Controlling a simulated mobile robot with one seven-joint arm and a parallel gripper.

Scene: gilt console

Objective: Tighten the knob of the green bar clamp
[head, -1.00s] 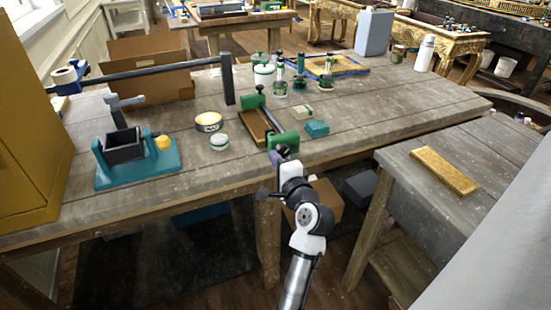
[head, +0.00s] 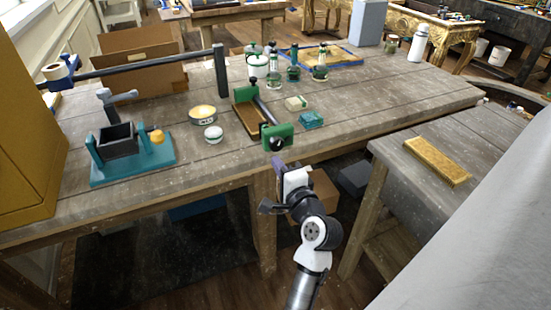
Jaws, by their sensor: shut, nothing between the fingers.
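The green bar clamp lies on the wooden workbench near its front edge. Its near green jaw (head: 285,133) faces me, and its dark bar runs back to a far green jaw (head: 245,94). A dark round knob (head: 277,144) shows on the front of the near jaw. A brown wooden piece (head: 249,118) lies beside the bar, between the jaws. My gripper (head: 278,163) is just below and in front of the knob, apart from it by a small gap. It is shut and empty. Its fingertips are small and partly hidden by the wrist.
The workbench (head: 350,110) holds a teal vise (head: 165,152), a round tin (head: 202,113), a white-lidded jar (head: 213,134), a teal block (head: 310,119) and several bottles behind. A side table with a yellow brush (head: 437,160) stands right.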

